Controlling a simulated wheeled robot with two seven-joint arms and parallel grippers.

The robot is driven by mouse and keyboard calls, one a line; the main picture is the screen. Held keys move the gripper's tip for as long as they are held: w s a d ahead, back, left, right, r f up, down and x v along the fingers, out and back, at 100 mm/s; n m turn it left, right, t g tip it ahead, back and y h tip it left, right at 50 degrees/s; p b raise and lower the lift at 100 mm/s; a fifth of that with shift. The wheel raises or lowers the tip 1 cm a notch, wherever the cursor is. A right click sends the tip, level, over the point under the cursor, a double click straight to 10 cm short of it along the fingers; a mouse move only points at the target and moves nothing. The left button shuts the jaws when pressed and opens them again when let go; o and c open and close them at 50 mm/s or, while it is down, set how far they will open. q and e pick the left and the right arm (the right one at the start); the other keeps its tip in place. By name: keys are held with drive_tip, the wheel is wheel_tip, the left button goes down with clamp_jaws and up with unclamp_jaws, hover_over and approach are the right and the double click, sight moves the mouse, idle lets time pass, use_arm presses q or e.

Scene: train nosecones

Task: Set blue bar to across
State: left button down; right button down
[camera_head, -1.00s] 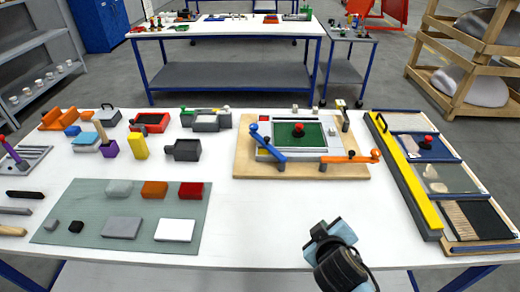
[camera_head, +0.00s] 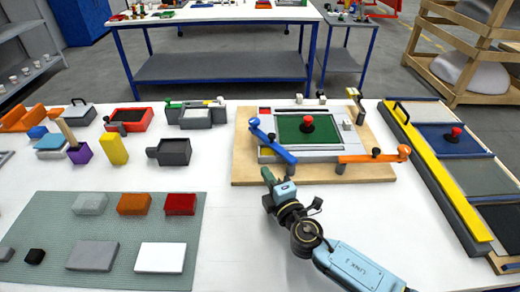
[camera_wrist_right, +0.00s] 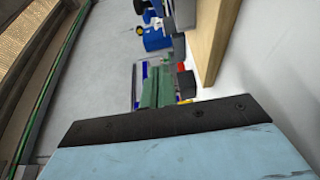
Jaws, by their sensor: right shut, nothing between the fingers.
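The blue bar (camera_head: 272,145) lies slanted at the front left corner of the framed green panel (camera_head: 302,129) on the wooden board (camera_head: 239,167). It runs from a round knob at upper left to its lower right end near the board's front edge. My right gripper (camera_head: 266,176) is shut and empty at the board's front edge, just in front of the bar and apart from it in the picture. In the right wrist view its green fingers (camera_wrist_right: 157,90) are together. A blue piece (camera_wrist_right: 155,38) beyond them is too cropped to identify. My left gripper is out of view.
An orange bar (camera_head: 370,158) lies along the board's front right. A red knob (camera_head: 306,122) stands on the green panel. A dark grey box (camera_head: 172,152) is to the left, and a yellow rail (camera_head: 435,170) to the right. The white table (camera_head: 225,220) is clear between mat and arm.

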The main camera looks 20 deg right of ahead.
sight(261, 156)
drive_tip(key=shift+w+f, duration=0.4)
drive_tip(key=w, duration=0.6)
drive_tip(key=w+a, duration=0.1)
drive_tip(key=w, duration=0.2)
drive_tip(key=shift+r, duration=0.15)
drive_tip(key=d, duration=0.1)
drive_tip(key=w+d, duration=0.1)
drive_tip(key=shift+w+d, duration=0.3)
drive_tip(key=shift+d, duration=0.05)
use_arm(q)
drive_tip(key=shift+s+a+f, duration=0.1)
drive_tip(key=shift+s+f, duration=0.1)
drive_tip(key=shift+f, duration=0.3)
use_arm(e)
drive_tip(key=shift+w+d, duration=0.2)
drive_tip(key=shift+d, duration=0.3)
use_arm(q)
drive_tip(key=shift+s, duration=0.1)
use_arm(e)
drive_tip(key=shift+h, duration=0.3)
